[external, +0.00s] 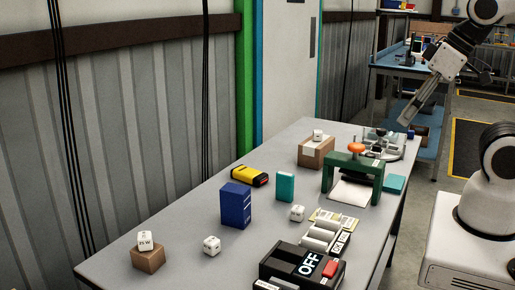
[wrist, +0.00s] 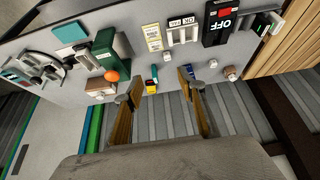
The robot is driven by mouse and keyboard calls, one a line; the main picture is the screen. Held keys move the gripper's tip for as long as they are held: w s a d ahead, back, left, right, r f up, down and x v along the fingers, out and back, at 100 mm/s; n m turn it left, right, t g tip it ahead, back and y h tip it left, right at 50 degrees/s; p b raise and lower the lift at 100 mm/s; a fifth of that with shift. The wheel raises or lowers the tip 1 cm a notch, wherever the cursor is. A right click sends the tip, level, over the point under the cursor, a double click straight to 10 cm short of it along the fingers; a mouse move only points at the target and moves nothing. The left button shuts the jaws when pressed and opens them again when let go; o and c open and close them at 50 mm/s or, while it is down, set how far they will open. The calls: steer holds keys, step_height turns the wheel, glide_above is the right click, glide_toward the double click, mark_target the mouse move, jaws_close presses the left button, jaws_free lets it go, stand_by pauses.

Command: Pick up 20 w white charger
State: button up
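Several white cube chargers are in view. One (external: 145,239) sits on a small brown carton at the front left; its label looks like "25 W". Two stand on the grey table, one (external: 211,245) near the front and one (external: 297,213) near the middle. Another (external: 318,135) is on a carton at the back. The other labels are too small to read, so I cannot tell which is 20 W. My gripper (external: 408,114) is raised above the table's far right end, away from the chargers. In the wrist view my gripper (wrist: 158,84) has its fingers apart, with nothing held.
A blue box (external: 236,205), teal box (external: 285,187) and yellow-black item (external: 249,176) stand mid-table. A green frame with an orange knob (external: 357,148) stands at the back. A black OFF switch box (external: 302,264) and a power strip (external: 320,237) are at the front right.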

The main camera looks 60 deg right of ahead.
steer(key=shift+o, duration=0.4)
stand_by(0.3)
steer(key=n+g+h, duration=0.4)
steer(key=n+g, duration=0.2)
steer(key=n, duration=1)
glide_above(297, 213)
steer(key=s+a, duration=0.2)
step_height(297, 213, down, 26)
steer(key=shift+s+a+r, duration=0.15)
steer(key=shift+r, duration=0.1)
steer(key=w+n, duration=0.1)
steer(key=w+r+n, duration=0.1)
steer(key=shift+w+n+t+h, duration=0.3)
steer(key=shift+w+n+t, duration=0.05)
steer(key=shift+n+t, duration=0.05)
